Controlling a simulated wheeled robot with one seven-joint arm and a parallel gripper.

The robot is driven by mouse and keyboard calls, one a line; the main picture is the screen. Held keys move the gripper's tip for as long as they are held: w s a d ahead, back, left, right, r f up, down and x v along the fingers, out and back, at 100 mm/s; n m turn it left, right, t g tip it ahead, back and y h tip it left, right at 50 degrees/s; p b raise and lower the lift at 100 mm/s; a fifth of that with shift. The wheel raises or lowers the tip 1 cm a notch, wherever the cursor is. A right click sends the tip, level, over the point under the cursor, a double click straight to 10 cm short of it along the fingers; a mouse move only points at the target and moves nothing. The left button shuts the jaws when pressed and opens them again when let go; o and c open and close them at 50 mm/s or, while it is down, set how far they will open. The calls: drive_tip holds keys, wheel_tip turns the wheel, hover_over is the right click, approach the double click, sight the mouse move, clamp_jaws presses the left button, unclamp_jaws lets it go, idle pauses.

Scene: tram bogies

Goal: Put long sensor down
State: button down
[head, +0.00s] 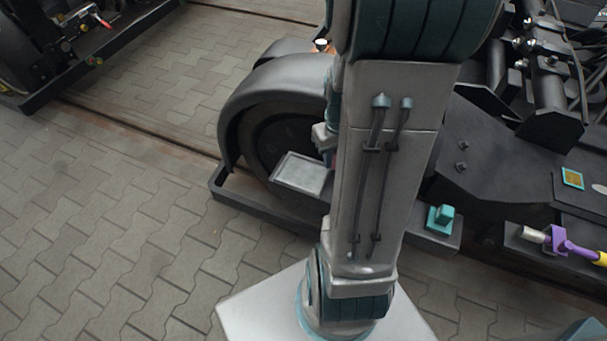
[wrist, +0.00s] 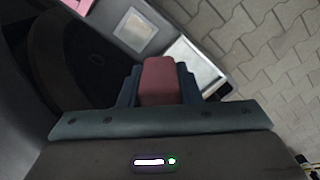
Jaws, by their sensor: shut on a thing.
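My gripper (wrist: 160,85) is shut on a dull red, block-shaped thing, seemingly the long sensor (wrist: 159,78). It sits between the two dark teal fingers in the wrist view, and only part of it shows. In the head view my arm hides most of the gripper and the held thing. A shallow grey tray (head: 301,173) sits on the bogie's edge by the wheel, just left of my arm. The tray also shows in the wrist view (wrist: 188,54), beyond and to the right of the fingers. Whether the held thing touches anything cannot be told.
The dark bogie (head: 500,165) fills the right side. Another bogie (head: 50,88) stands at upper left. The paving (head: 110,230) at left is clear.

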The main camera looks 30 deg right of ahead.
drive_tip(key=shift+s+d+f, duration=0.2)
drive_tip(key=shift+s, duration=0.55)
drive_tip(key=shift+w+a+f, duration=0.1)
drive_tip(key=shift+f, duration=0.15)
drive_tip(key=w+a+f+b, duration=0.1)
drive_tip(key=w+f, duration=0.1)
drive_tip(key=w, duration=0.1)
drive_tip(key=w+a+f+b, duration=0.1)
drive_tip(key=w+f, duration=0.1)
drive_tip(key=w, duration=0.1)
drive_tip(key=w+a+f+b, duration=0.1)
drive_tip(key=w+a+f, duration=0.1)
drive_tip(key=w, duration=0.2)
drive_tip(key=shift+w+a+f+b, duration=0.1)
drive_tip(key=shift+f+b, duration=0.25)
drive_tip(key=shift+b, duration=0.05)
drive_tip(key=shift+f+b, duration=0.85)
drive_tip(key=shift+f, duration=1)
drive_tip(key=shift+f, duration=0.2)
drive_tip(key=c, duration=1.1)
unclamp_jaws()
drive_tip(key=shift+o, duration=0.2)
drive_tip(key=shift+r, duration=0.1)
